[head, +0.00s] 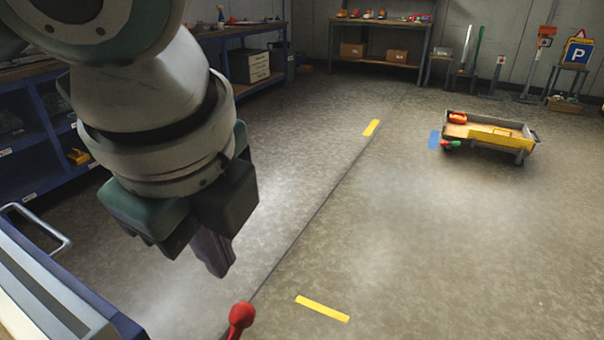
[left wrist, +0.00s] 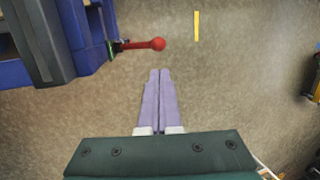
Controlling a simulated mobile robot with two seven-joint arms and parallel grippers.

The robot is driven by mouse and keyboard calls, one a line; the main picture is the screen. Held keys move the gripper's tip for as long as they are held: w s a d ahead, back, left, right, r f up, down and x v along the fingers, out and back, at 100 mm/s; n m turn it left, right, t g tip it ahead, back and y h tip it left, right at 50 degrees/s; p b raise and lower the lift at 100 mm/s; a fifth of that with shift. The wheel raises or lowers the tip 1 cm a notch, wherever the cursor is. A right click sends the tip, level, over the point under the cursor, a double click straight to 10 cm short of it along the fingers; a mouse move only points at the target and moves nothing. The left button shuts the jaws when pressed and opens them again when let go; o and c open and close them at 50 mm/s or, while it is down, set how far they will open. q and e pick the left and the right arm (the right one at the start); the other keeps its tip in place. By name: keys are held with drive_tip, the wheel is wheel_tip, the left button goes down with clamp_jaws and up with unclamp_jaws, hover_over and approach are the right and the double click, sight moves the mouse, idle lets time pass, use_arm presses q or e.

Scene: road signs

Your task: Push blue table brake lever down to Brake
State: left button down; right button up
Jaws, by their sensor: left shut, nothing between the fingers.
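The brake lever (head: 240,317) has a red ball knob and shows at the bottom of the head view. In the left wrist view the red lever (left wrist: 137,44) sticks out sideways from the blue table (left wrist: 77,33), near a small green mark. The blue table (head: 112,312) also shows at the lower left of the head view. My left gripper (head: 222,268) is shut and empty, fingers pointing down. In the left wrist view its fingertips (left wrist: 159,72) are apart from the knob. The lever's base is hidden in the head view. My right gripper is not in view.
Blue shelving (head: 35,170) lines the left side. Yellow floor marks (head: 322,308) lie to the right of the lever. The middle floor is clear.

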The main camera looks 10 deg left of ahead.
use_arm(q)
drive_tip(key=b, duration=0.4)
approach(240, 312)
drive_tip(key=x, duration=0.7)
idle(0.3)
